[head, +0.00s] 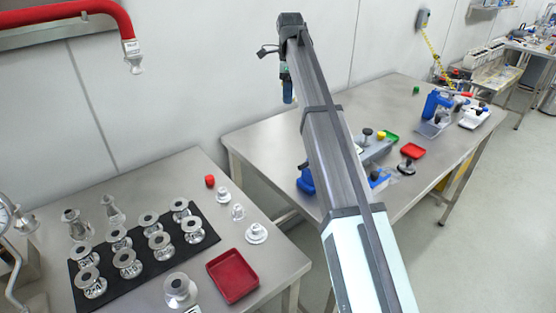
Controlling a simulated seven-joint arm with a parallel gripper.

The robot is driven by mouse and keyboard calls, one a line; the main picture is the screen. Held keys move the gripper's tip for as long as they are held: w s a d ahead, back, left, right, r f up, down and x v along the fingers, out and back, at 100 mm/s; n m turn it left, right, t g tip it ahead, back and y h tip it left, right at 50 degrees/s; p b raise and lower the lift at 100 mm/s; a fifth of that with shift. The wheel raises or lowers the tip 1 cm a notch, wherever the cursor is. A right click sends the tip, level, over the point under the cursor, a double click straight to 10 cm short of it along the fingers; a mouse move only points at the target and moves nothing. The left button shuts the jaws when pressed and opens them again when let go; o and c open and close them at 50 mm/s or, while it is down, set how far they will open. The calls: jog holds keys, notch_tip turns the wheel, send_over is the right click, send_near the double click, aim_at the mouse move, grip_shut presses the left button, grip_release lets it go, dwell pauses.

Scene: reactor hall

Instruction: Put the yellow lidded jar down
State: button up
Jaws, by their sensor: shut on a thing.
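Only the head view is given. My arm rises through the middle of the picture, and its far end bends down in front of the wall. I cannot make out my gripper's fingers or anything between them; they are hidden or too small to tell. A small yellow round top (381,135) shows on the back table, just right of my arm, beside a dark knob. I cannot tell whether it is the yellow lidded jar. No other clear sign of the jar shows.
The near table holds a black mat (205,244) with several metal flanged parts, a red tray (233,293) and a red cap (210,181).

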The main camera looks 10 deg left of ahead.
jog(key=s+a+f, duration=0.1)
jog(key=s+a, duration=0.2)
jog(key=s, duration=0.1)
send_near(278, 159)
jog(key=shift+f, duration=3.2)
jog(key=shift+f, duration=0.15)
jog(key=o, duration=1.1)
notch_tip(278, 159, up, 12)
jog(key=shift+r, duration=0.2)
